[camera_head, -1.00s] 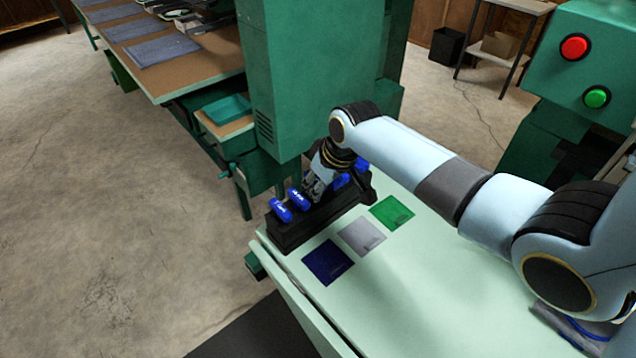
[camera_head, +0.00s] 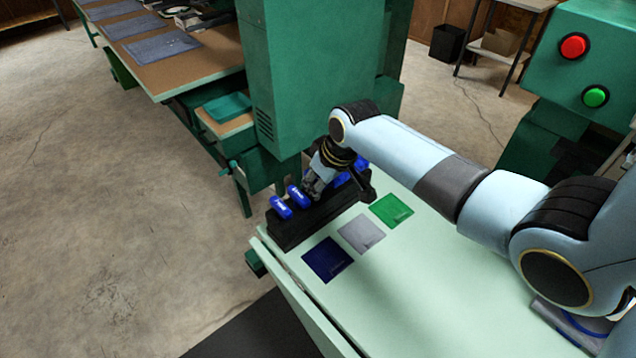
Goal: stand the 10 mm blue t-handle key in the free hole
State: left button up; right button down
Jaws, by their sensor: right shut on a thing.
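A black holder block (camera_head: 290,236) stands at the far left edge of the pale green bench, with several blue t-handle keys in it. Two blue handles (camera_head: 281,207) show at its left end, the second one (camera_head: 298,196) close beside my fingers. More blue (camera_head: 342,179) shows behind my right gripper. My right gripper (camera_head: 313,190) points down over the middle of the block and is shut on a blue t-handle key, largely hidden by the fingers. The size marks are too small to read. The free hole cannot be made out. My left gripper is out of view.
Blue (camera_head: 328,260), grey (camera_head: 361,234) and green (camera_head: 391,210) squares lie on the bench (camera_head: 420,290) in front of the block. A green machine column (camera_head: 310,80) rises behind it. The bench front is clear. A box with red and green buttons (camera_head: 590,60) stands right.

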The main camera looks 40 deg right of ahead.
jog(key=c, duration=1.3)
grip_release()
jog(key=shift+o, duration=0.2)
jog(key=shift+d, duration=0.1)
jog(key=v, duration=1.2)
jog(key=shift+r, duration=0.15)
